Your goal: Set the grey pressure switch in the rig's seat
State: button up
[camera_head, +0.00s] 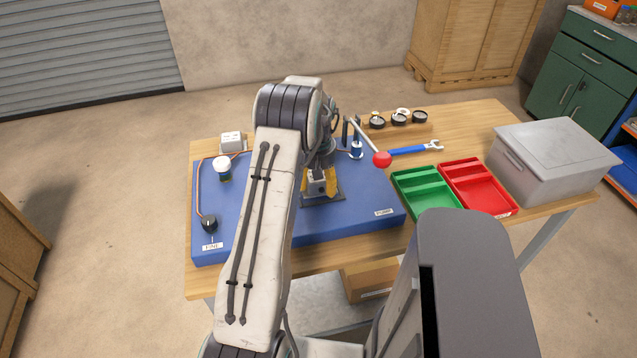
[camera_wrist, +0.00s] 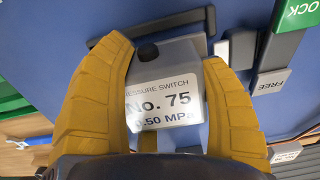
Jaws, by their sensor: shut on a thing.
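My gripper (camera_wrist: 164,54) has two yellow fingers, shut on the sides of the grey pressure switch (camera_wrist: 158,72). The switch has a white label reading "No. 75" and 0.50 MPa, and a dark round spot on its far end. In the head view my gripper (camera_head: 319,184) is over the middle of the rig's blue board (camera_head: 262,232), just above or at a dark grey plate (camera_head: 323,198). My arm and fingers hide much of this place. I cannot tell whether the switch touches the seat. A lever with a red ball (camera_head: 382,159) rises right of the gripper.
Green (camera_head: 428,206) and red (camera_head: 490,201) trays and a lidded grey box (camera_head: 553,160) stand to the right. A blue-handled wrench (camera_head: 408,151) and several round gauges (camera_head: 399,117) lie behind. A jar (camera_head: 222,170) and a black knob (camera_head: 209,223) are on the board's left.

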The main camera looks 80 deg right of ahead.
jog(key=shift+f+b, duration=0.5)
jog(key=shift+f, duration=0.1)
dwell(0.5)
jog(key=o, duration=1.4)
jog(key=shift+c, duration=0.2)
jog(key=shift+f, duration=0.1)
notch_tip(320, 180, up, 12)
jog(key=shift+r, duration=0.1)
